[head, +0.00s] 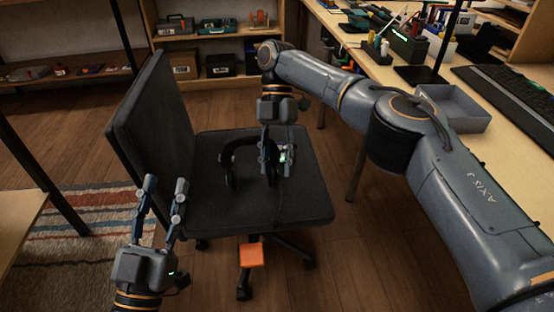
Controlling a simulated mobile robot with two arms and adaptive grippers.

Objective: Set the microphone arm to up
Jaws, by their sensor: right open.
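A black headset (240,148) stands on the dark seat of the office chair, with its band arched and its ear cups low. My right gripper (276,170) points down at the headset's right side, with its fingers apart around or in front of the right ear cup. I cannot tell whether it touches the headset. A small green-lit part (283,157) shows between or beside these fingers. The microphone arm is not clearly visible, and its position cannot be told. My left gripper (165,185) is open and empty at the lower left, beside the chair and pointing up.
A desk with a grey tray (455,108) and keyboard (510,95) is at right. Shelves stand behind. A striped rug (90,245) lies at left.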

